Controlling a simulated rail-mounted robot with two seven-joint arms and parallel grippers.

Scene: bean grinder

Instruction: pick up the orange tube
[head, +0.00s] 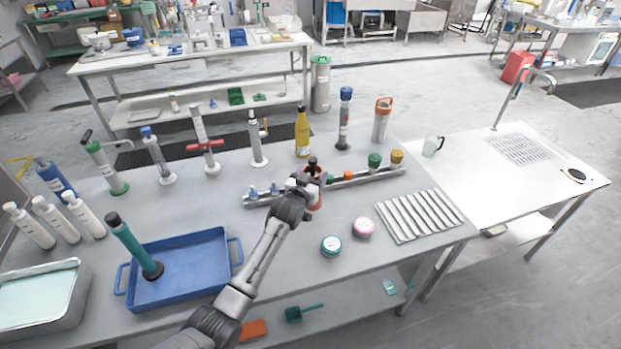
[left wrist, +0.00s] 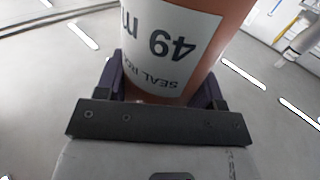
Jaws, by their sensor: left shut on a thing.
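The orange tube (left wrist: 238,35) is large in the left wrist view, with a white label (left wrist: 165,45) reading "49" and "SEAL". My left gripper (left wrist: 160,92) is shut on it, with a dark finger on each side. In the head view the tube (head: 316,201) shows partly below my left gripper (head: 311,176), near the middle of the grey table. The gripper hides much of it there. I cannot tell whether its lower end touches the table. My right gripper is in neither view.
A metal rail (head: 370,177) with small coloured caps runs beside the gripper. Behind it stand a yellow bottle (head: 302,135) and several upright tools. A blue tray (head: 185,275) is at front left, two round tins (head: 331,245) and a ribbed rack (head: 420,215) at right.

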